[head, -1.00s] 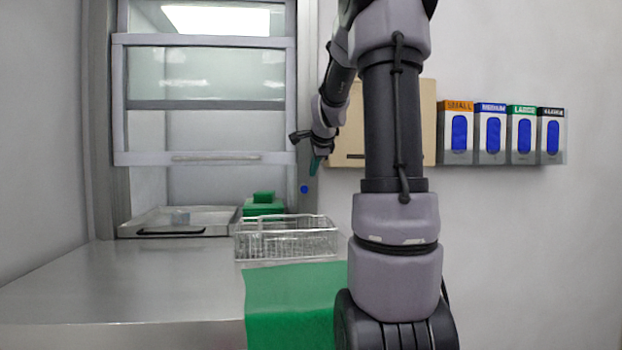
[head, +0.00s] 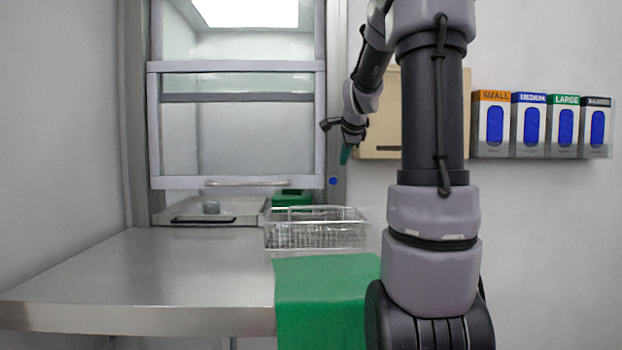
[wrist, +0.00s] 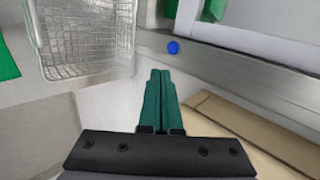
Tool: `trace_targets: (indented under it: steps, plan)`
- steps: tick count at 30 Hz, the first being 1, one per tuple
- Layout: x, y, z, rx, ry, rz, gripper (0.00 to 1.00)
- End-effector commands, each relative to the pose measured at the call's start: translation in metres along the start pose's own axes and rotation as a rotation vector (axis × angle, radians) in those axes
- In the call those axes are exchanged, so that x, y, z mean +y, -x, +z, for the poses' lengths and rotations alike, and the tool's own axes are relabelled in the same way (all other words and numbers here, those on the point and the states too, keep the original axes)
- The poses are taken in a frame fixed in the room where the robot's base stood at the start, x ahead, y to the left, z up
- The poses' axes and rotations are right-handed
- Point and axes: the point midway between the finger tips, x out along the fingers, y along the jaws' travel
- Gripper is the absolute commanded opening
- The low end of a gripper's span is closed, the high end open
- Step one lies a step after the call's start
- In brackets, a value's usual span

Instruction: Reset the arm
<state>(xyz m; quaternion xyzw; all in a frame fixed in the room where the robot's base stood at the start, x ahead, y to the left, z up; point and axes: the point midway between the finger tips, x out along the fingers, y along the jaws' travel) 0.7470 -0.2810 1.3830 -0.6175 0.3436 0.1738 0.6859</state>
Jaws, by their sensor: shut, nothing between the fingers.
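My gripper (head: 346,153) is in the air in front of the right post of the pass-through window, above and to the right of the wire basket. In the wrist view its two green fingers (wrist: 159,88) lie side by side, shut with nothing between them. My arm is bent, with its upper links standing tall at the right of the head view. Part of the arm is cut off by the top edge.
A wire basket (head: 315,232) stands on the steel counter (head: 140,275) beside a green cloth (head: 325,300). A steel tray (head: 245,208) sits under the raised window sash (head: 237,183). A beige box (head: 390,148) and glove boxes (head: 540,125) hang on the wall. The left counter is clear.

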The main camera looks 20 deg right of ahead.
Motion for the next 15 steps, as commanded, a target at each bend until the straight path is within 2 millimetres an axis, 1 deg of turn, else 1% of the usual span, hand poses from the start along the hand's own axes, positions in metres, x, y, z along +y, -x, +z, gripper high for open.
trace_targets:
  steps: [5, 8, 11, 12, 14, 15]
  plan:
    - [0.002, 0.003, 0.004, -0.004, 0.014, 0.001, 0.00]
    - [0.013, 0.020, 0.021, -0.028, 0.096, 0.009, 0.00]
    - [0.041, 0.054, 0.052, -0.078, 0.270, 0.024, 0.00]
    - [0.057, 0.070, 0.067, -0.104, 0.360, 0.030, 0.00]
    - [0.084, 0.096, 0.087, -0.149, 0.505, 0.037, 0.00]
    - [0.105, 0.112, 0.099, -0.181, 0.603, 0.040, 0.00]
